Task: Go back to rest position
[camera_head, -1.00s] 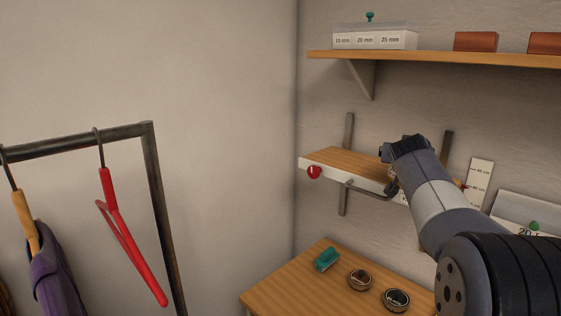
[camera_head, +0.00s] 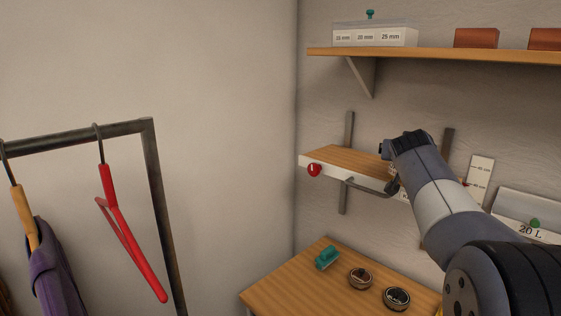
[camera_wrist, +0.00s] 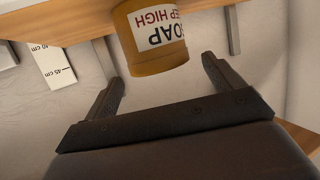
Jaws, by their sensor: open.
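My gripper (camera_wrist: 162,80) is open and empty in the wrist view, one finger at the left and one at the right. An orange-brown soap container (camera_wrist: 160,63) with a white label shows just beyond the fingertips, upside down in this view. It looks apart from both fingers. In the head view my arm reaches to the middle shelf (camera_head: 345,161) at the right, and its links hide the soap container. The fingers are not clear there.
A red hanger (camera_head: 120,222) and a purple garment (camera_head: 57,277) hang on a dark rail (camera_head: 85,137) at left. A lower wooden table (camera_head: 300,283) holds a teal brush (camera_head: 327,258) and two round tins (camera_head: 360,278). An upper shelf (camera_head: 430,57) overhangs my arm.

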